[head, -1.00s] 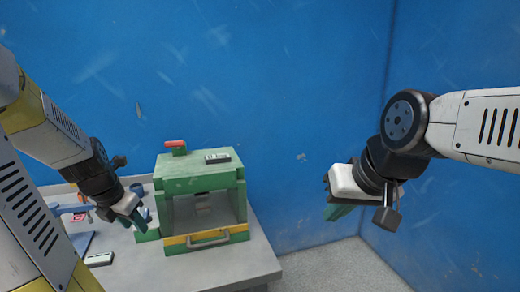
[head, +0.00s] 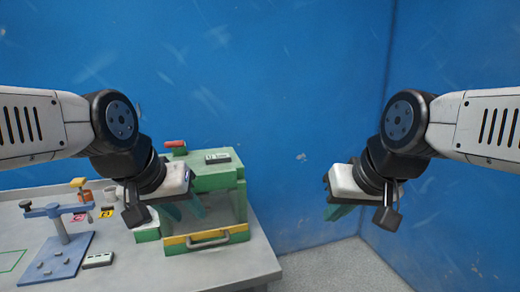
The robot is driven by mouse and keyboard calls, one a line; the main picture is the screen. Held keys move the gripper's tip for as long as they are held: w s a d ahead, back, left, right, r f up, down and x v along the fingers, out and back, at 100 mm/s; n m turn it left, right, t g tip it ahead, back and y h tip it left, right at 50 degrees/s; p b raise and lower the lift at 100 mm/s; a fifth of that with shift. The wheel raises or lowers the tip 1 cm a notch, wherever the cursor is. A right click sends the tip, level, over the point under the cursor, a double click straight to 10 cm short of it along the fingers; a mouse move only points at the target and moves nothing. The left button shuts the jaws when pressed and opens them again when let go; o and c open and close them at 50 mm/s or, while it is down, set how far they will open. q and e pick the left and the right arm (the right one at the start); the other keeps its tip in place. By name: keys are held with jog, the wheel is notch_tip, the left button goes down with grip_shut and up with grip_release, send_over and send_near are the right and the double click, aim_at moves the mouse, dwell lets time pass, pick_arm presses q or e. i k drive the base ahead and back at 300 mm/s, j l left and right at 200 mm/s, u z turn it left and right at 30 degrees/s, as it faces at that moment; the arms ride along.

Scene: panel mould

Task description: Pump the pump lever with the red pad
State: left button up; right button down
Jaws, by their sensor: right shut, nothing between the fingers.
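A red pad (head: 175,144) sits on top of a green box-shaped machine (head: 215,180), at its back left. I cannot tell how the pad is joined to a lever. My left gripper (head: 186,210) is in front of the machine's left part and hides some of it. Its teal fingers look apart, with nothing seen between them. My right gripper (head: 341,212) hangs to the right of the machine, clear of it. It is shut and empty.
A blue stand with an arm (head: 64,235) stands on the grey table (head: 150,275) at the left. Another display box (head: 217,158) lies on the machine. Blue walls enclose the back and right.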

aim_at(177, 145)
jog(key=j+z, duration=0.15)
jog(key=j, duration=0.5)
jog(key=k+j+z, duration=0.15)
jog(key=j, duration=0.45)
jog(key=j+z, duration=0.1)
jog(key=j, duration=0.55)
